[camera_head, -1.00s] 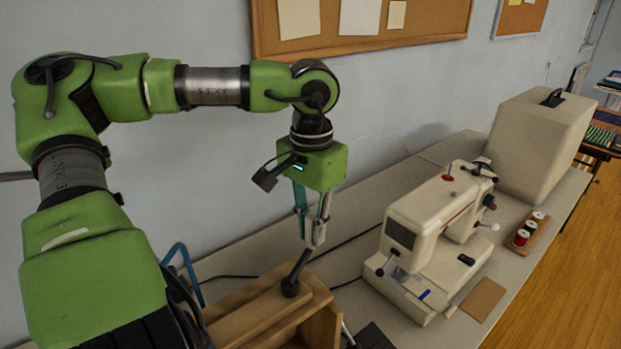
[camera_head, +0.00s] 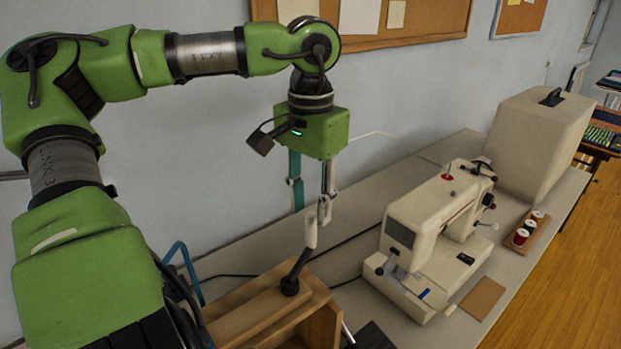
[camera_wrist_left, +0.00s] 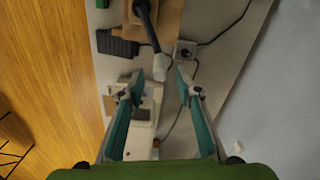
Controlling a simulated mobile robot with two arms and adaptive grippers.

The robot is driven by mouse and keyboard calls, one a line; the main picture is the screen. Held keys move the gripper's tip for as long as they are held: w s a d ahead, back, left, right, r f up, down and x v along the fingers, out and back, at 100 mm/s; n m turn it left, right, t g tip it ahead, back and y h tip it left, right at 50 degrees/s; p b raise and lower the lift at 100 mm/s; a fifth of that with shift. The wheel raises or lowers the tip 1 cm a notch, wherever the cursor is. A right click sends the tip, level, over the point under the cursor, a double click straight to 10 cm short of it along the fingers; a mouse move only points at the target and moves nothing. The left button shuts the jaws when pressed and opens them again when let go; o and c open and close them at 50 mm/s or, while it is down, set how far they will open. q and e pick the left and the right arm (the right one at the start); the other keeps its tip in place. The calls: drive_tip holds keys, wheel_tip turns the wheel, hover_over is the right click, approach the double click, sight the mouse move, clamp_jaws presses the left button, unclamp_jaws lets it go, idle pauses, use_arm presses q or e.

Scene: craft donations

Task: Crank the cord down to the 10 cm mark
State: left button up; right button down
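The crank (camera_head: 299,266) is a dark lever with a pale grip (camera_head: 311,232) at its upper end, tilted up to the right from the top of a wooden box (camera_head: 268,308). In the left wrist view the dark arm (camera_wrist_left: 146,22) and pale grip (camera_wrist_left: 160,66) also show. My left gripper (camera_head: 311,212) is above the grip, pointing down. In the wrist view its fingers (camera_wrist_left: 160,93) are apart with nothing between them, and the grip lies just beyond the tips. The cord and any 10 cm mark cannot be made out. My right gripper is out of view.
A cream sewing machine (camera_head: 430,235) stands right of the box. Behind it are a large beige cover (camera_head: 540,140) and a spool rack (camera_head: 528,230). A blue bent rod (camera_head: 186,265) rises left of the box. The wall is close behind the table.

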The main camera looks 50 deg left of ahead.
use_arm(q)
wheel_tip(320, 180, up, 6)
drive_tip(key=shift+r, duration=0.25)
idle(0.8)
